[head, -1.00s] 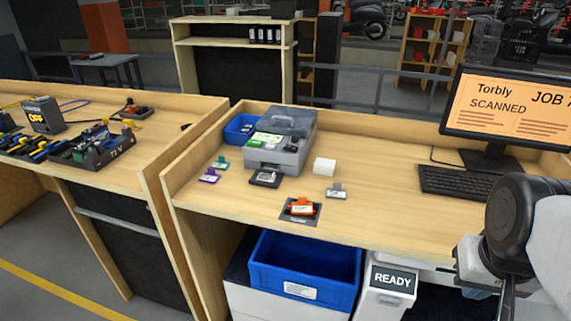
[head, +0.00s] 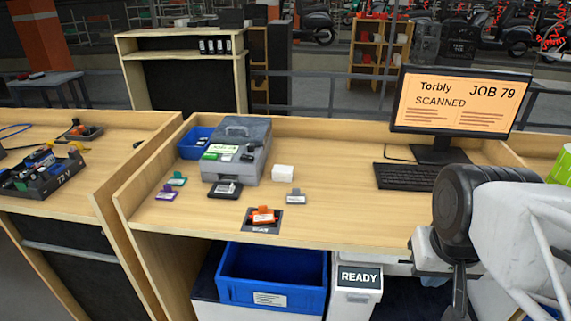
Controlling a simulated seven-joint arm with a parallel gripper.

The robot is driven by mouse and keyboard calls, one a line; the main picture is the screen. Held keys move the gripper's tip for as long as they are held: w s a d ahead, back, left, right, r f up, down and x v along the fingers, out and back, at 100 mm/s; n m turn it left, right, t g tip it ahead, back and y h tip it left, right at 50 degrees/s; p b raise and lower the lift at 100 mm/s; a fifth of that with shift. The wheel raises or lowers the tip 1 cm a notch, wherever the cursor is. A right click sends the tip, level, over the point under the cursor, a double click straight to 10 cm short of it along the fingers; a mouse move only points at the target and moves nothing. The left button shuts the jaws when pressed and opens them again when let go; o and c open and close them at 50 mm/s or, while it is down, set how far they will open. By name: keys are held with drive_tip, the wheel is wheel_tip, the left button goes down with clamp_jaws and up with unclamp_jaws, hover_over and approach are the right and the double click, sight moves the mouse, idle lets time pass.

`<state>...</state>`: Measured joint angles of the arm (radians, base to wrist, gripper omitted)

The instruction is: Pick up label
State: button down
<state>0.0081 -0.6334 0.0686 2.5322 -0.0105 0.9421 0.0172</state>
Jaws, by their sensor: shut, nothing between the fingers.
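No loose label stands out clearly. Several small clip-like pieces with white label faces lie on the bench: an orange one (head: 263,214) on a dark pad, a grey one (head: 296,197), a purple one (head: 167,192) and a green one (head: 177,179). A grey machine (head: 236,150) shows a white and green patch on its front. A white block (head: 283,172) sits right of it. My gripper (head: 460,300) is at the lower right, pointing down in front of the bench, shut and empty, apart from all of these. Its tips are hard to make out.
A monitor (head: 461,103) reads "Torbly JOB 79 SCANNED", with a keyboard (head: 406,176) before it. Below the bench are a blue bin (head: 272,276) and a white unit (head: 358,281) reading "READY".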

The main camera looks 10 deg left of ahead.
drive_tip(key=c, duration=1.8)
unclamp_jaws()
drive_tip(key=o, duration=0.6)
